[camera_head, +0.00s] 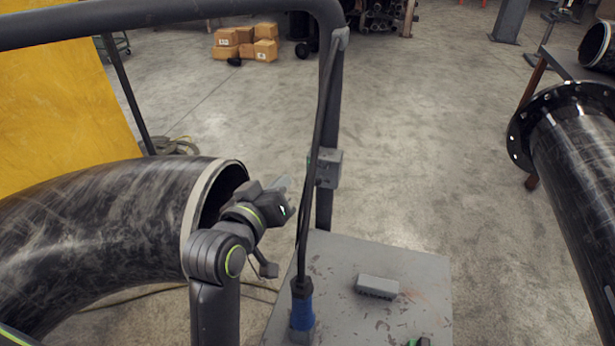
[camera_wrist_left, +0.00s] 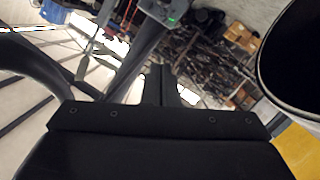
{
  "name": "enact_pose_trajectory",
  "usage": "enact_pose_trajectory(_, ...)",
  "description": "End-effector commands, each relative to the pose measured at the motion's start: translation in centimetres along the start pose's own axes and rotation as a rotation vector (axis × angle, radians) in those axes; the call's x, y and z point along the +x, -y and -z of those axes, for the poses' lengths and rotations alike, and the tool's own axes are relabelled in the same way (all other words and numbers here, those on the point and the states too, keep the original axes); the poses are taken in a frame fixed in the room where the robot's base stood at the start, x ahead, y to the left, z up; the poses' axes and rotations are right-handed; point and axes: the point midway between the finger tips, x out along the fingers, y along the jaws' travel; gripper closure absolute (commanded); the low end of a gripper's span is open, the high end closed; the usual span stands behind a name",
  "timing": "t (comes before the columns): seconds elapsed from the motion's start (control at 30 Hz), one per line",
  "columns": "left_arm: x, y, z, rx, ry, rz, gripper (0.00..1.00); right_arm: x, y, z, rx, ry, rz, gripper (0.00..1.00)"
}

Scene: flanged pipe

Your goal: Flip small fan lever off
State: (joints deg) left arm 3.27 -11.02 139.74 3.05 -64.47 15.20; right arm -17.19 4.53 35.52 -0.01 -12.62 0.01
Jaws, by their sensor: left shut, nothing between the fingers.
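A small grey switch box (camera_head: 327,168) is fixed to the dark upright post in the head view. A grey box with a small green light (camera_wrist_left: 163,10), likely the same one, shows at the top of the left wrist view. I cannot make out the lever or its position. My left gripper (camera_head: 284,184) is just left of the box, apart from it in the picture, in front of the large pipe's mouth. Its fingers (camera_wrist_left: 160,82) are shut with nothing between them. My right gripper is not in view.
A large black bent pipe (camera_head: 95,230) fills the left. A dark cable with a blue plug (camera_head: 302,308) hangs in front of the post. A grey plate (camera_head: 400,268) bears a small grey block (camera_head: 377,287). A flanged pipe (camera_head: 580,160) stands right; open floor lies between.

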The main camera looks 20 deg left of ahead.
Motion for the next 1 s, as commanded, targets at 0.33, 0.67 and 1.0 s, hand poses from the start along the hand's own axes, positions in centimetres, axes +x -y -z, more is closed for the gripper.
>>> enact_pose_trajectory(0.33,5.3,-0.1,0.2,0.004,0.002,0.001,1.0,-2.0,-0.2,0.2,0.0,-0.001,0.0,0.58)
enact_pose_trajectory(0.67,9.1,-0.1,-1.2,-0.005,0.005,0.002,1.0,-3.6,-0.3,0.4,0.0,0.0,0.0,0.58)
enact_pose_trajectory(1.0,9.7,0.0,-3.8,0.0,0.0,0.0,1.0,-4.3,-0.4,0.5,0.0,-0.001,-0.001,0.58)
